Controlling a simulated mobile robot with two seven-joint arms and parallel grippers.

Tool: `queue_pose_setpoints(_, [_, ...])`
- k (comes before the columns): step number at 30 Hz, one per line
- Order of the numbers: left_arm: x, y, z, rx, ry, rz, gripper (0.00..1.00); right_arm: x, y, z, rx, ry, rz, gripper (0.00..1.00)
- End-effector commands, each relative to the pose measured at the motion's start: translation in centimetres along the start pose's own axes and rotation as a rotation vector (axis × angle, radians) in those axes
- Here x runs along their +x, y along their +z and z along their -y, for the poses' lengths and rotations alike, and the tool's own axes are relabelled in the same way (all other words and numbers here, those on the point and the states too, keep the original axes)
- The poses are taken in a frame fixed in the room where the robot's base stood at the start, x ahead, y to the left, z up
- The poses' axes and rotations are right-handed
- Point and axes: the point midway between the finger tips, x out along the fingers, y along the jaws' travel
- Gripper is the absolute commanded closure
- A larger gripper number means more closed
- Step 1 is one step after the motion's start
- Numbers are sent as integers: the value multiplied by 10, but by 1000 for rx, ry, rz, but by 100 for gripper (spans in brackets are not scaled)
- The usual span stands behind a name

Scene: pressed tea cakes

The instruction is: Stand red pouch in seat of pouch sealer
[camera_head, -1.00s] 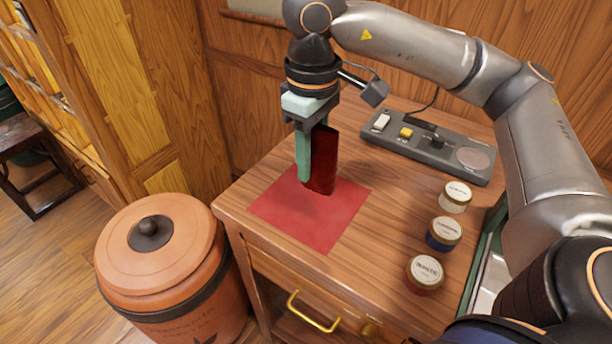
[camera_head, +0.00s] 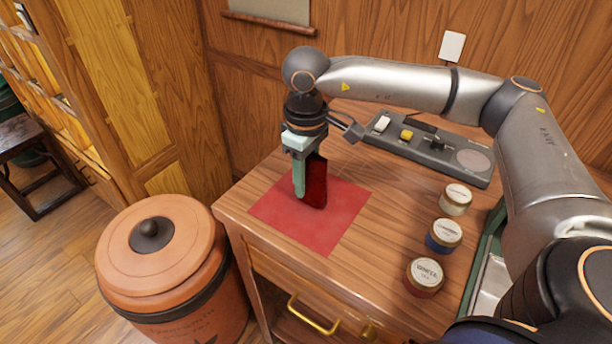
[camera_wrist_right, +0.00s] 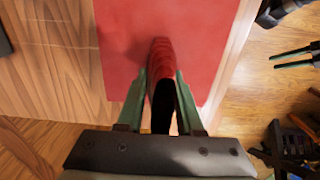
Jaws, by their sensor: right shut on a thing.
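The red pouch (camera_head: 317,183) is over the red mat (camera_head: 340,225) on the wooden cabinet top. It leans a little in the head view, and whether its bottom touches the mat is unclear. My right gripper (camera_head: 300,190) is shut on the pouch, its green fingers on either side of it; the pouch (camera_wrist_right: 162,62) also shows between them in the wrist view. A long grey device (camera_head: 445,160), apparently the pouch sealer, lies at the back right, apart from the pouch. My left gripper (camera_wrist_right: 293,57) seems to show at the wrist view's right edge, fingers apart and empty.
White-lidded jars (camera_head: 445,234) stand in a row along the cabinet's right side. A large orange lidded canister (camera_head: 165,262) stands on the floor left of the cabinet. The wood between mat and jars is clear.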

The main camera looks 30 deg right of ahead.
Motion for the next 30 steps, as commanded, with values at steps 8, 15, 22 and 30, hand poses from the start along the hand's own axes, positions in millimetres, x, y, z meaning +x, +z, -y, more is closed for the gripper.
queue_pose_setpoints(8, [2,3,-2,0,5,7,50,3,0,0,0,0,0,51])
queue_pose_setpoints(15, [1,-1,-3,0,6,-1,50,3,0,0,0,0,0,34])
queue_pose_setpoints(22, [-2,-4,-3,0,6,-2,50,-2,0,0,0,0,-1,34])
queue_pose_setpoints(30, [0,-1,-1,0,1,-1,50,-47,-1,1,-1,0,-6,34])
